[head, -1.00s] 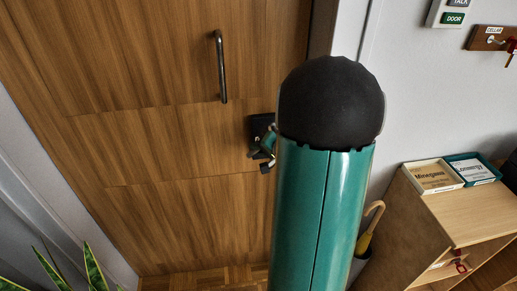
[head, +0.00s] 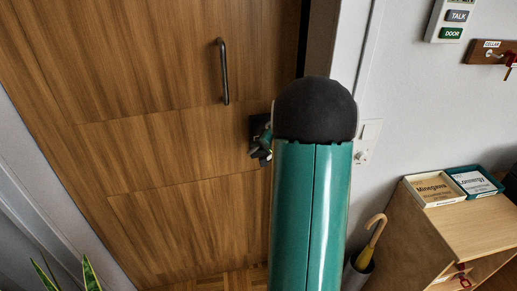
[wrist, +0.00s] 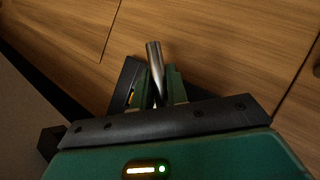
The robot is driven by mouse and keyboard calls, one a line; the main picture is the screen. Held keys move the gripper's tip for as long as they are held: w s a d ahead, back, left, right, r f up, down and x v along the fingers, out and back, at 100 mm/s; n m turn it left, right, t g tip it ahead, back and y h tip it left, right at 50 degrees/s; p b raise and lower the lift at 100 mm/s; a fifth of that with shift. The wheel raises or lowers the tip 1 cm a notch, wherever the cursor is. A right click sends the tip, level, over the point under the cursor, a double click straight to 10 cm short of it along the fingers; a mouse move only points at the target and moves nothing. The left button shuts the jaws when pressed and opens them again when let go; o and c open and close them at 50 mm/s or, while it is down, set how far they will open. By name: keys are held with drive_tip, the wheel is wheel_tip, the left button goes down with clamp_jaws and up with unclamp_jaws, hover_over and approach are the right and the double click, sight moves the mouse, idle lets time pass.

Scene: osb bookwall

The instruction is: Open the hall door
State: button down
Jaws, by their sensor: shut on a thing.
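The hall door (head: 180,90) is a wood-grain panel filling the left of the head view. A narrow black strip shows along its upper right edge, beside the frame, and looks like a gap. A dark lock plate (head: 256,124) sits near that edge, partly hidden by my arm. My gripper (head: 262,148) is at this plate, mostly hidden in the head view. In the wrist view, my gripper (wrist: 158,92) is shut on a silver door lever (wrist: 154,58), whose end sticks up between the green fingers.
A vertical pull bar (head: 223,72) is fixed higher on the door. On the right are a wooden shelf (head: 470,215) with two trays, an umbrella stand (head: 357,278) and a wall panel (head: 451,18) with buttons. A plant (head: 90,272) stands at lower left.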

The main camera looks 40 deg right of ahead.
drive_tip(key=c, duration=1.4)
unclamp_jaws()
drive_tip(key=shift+s+d+f, duration=0.1)
drive_tip(key=shift+r, duration=0.55)
drive_tip(key=shift+o, duration=0.2)
drive_tip(key=s+a+r, duration=0.2)
drive_tip(key=s+r, duration=0.1)
drive_tip(key=r, duration=0.5)
drive_tip(key=shift+s+a, duration=0.25)
drive_tip(key=shift+a, duration=0.1)
drive_tip(key=s+a+r, duration=0.1)
drive_tip(key=s+a, duration=0.1)
drive_tip(key=s+a+r, duration=0.1)
drive_tip(key=s+a, duration=0.1)
drive_tip(key=s, duration=0.1)
drive_tip(key=s+a+r, duration=0.1)
drive_tip(key=s+r, duration=0.1)
drive_tip(key=shift+s+a, duration=0.25)
drive_tip(key=shift+a, duration=0.15)
